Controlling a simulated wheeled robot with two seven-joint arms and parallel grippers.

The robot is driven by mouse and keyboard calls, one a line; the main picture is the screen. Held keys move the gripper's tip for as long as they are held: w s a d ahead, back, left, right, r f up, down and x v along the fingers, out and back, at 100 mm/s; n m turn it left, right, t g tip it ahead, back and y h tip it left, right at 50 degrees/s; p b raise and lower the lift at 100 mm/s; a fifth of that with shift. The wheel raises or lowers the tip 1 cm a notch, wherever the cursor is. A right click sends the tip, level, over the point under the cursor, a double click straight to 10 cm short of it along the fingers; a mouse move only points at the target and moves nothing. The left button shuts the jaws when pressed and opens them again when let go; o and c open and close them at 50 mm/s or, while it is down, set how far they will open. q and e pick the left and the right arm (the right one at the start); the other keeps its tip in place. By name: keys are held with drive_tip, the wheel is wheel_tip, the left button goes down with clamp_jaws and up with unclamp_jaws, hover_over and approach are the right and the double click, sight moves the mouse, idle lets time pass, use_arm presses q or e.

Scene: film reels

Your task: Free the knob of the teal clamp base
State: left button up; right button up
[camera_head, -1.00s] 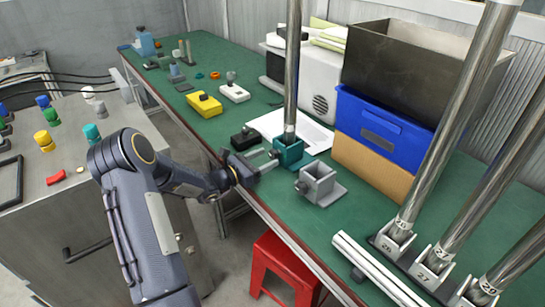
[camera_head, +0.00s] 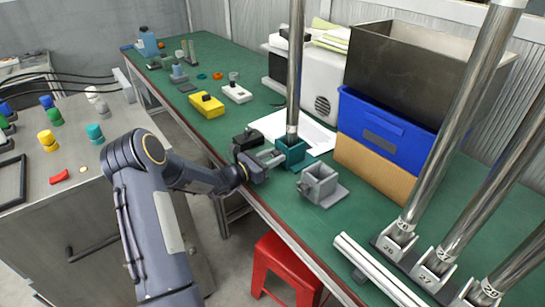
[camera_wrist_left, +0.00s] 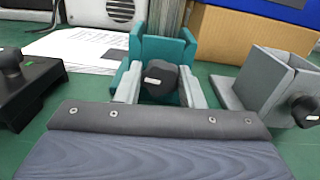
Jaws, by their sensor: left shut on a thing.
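The teal clamp base (camera_head: 291,153) stands on the green bench with a tall steel pole (camera_head: 295,75) upright in it. In the left wrist view the teal base (camera_wrist_left: 165,50) is straight ahead, with its dark knob (camera_wrist_left: 159,80) facing me. My left gripper (camera_head: 272,158) reaches in from the left at the bench's front edge. Its two pale fingers lie on either side of the knob, shut on it. In the head view the gripper hides the knob. My right gripper is not in view.
A grey clamp base (camera_head: 320,185) with its own knob stands close on the right. A black clamp base (camera_head: 245,139) is just behind my gripper. A blue crate (camera_head: 375,125) on a cardboard box (camera_head: 375,168) is behind right. A red stool (camera_head: 285,270) is below.

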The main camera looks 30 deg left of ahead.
use_arm(q)
drive_tip(key=shift+n+p, duration=0.35)
drive_tip(key=shift+n, duration=0.65)
drive_tip(key=o, duration=1)
drive_tip(key=v, duration=0.7)
drive_tip(key=shift+s+a, duration=0.15)
drive_tip(key=shift+s, duration=0.2)
